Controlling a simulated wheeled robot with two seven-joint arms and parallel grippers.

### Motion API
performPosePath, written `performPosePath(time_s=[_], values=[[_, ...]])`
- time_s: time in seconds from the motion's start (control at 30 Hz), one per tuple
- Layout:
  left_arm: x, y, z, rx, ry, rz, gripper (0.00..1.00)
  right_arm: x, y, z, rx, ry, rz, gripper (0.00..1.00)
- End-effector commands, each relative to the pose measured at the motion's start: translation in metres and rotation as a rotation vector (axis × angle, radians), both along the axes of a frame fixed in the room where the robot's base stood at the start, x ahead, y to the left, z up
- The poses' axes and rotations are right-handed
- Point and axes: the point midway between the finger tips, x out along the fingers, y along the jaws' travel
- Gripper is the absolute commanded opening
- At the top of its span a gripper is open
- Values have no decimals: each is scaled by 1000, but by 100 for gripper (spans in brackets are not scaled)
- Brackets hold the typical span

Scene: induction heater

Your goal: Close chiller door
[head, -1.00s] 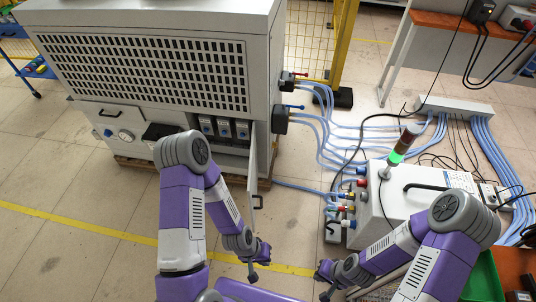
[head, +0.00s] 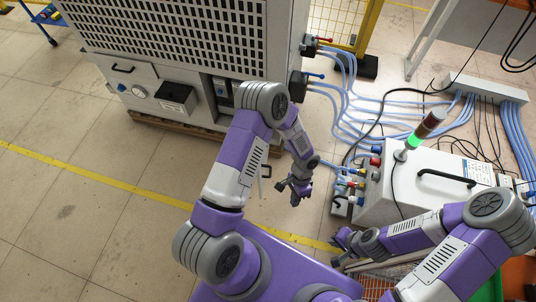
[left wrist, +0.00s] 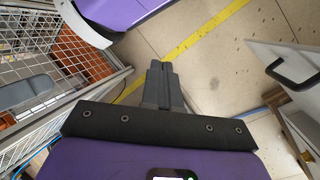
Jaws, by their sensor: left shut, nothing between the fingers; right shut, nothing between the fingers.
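The chiller (head: 190,62) is a large grey-white cabinet with a black grille, at the upper left of the head view. Its lower bay is partly uncovered. Its door stands swung outward, mostly hidden behind my left arm in the head view. In the left wrist view the door (left wrist: 300,96) is a pale panel with a black handle (left wrist: 290,72) at the right. My left gripper (head: 295,198) is shut and empty, to the right of the door and apart from it; its closed fingers (left wrist: 165,72) also show in the left wrist view. My right gripper (head: 341,240) is shut and empty, below the white box.
A white box (head: 410,190) with a black handle, coloured connectors and a lit signal tower (head: 424,130) stands at the right. Blue hoses (head: 350,110) run between it and the chiller. A wire basket (left wrist: 70,65) is at the wrist view's left. Floor at left is clear.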

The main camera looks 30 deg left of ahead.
Motion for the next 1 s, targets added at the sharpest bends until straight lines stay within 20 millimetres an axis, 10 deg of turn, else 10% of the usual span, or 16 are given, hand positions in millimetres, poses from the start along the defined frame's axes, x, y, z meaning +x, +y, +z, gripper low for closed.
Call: performPosePath(time_s=[0.43, 0.67, 1.0], values=[[123, 61, 90, 566, 79, -578, 0, 0, 0, 6, 0, 0, 0, 0], [131, 72, 100, 640, 97, -605, 0, 0, 0, 4, 0, 0, 0, 0], [112, 115, 51, 635, 101, -603, 0, 0, 0, -8, 0, 0, 0, 0]])
